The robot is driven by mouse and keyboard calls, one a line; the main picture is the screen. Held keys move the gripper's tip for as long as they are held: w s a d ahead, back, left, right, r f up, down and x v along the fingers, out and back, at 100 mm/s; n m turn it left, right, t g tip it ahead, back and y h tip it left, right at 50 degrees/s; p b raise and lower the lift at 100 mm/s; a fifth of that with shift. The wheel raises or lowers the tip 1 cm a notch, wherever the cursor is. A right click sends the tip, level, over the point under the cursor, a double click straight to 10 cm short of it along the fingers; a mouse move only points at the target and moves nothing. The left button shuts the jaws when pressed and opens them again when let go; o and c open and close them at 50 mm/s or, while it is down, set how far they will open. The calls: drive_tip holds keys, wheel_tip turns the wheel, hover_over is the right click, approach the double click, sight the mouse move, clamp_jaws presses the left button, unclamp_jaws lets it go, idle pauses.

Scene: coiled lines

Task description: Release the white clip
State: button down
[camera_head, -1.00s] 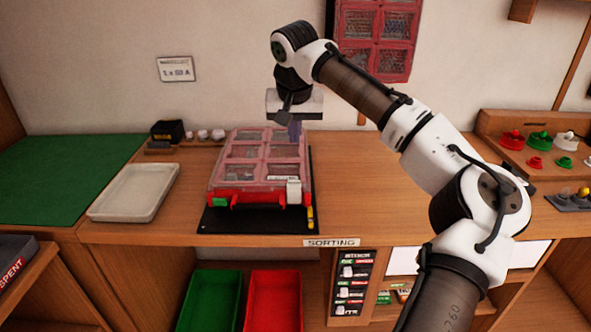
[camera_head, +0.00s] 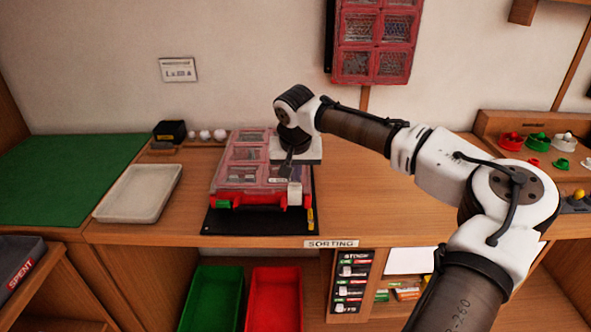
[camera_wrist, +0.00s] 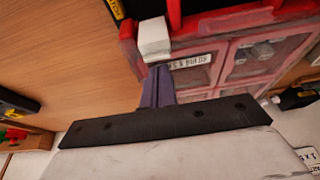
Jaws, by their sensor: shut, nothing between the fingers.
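The red case (camera_head: 235,201) with a clear, divided lid lies on a black mat (camera_head: 255,222), its lid down. The white clip (camera_head: 295,193) sits at the front right corner of the case; it also shows at the top of the wrist view (camera_wrist: 154,38). My gripper (camera_head: 287,176) is over the right part of the lid, just behind the white clip. In the wrist view its fingers (camera_wrist: 160,70) are together, with nothing held, and their tips point toward the clip. I cannot tell whether they touch it. A green clip (camera_head: 224,204) is at the front left corner.
A pale tray (camera_head: 138,193) and a green mat (camera_head: 60,175) are to the left. Green (camera_head: 212,300) and red (camera_head: 274,300) bins are below the bench edge.

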drive_tip(key=shift+s+f, duration=0.1)
drive_tip(key=shift+s, duration=0.15)
idle(0.3)
drive_tip(key=shift+s+b, duration=0.1)
drive_tip(key=shift+b, duration=0.35)
drive_tip(key=shift+s+t+b, duration=0.15)
drive_tip(key=shift+t+b, duration=0.25)
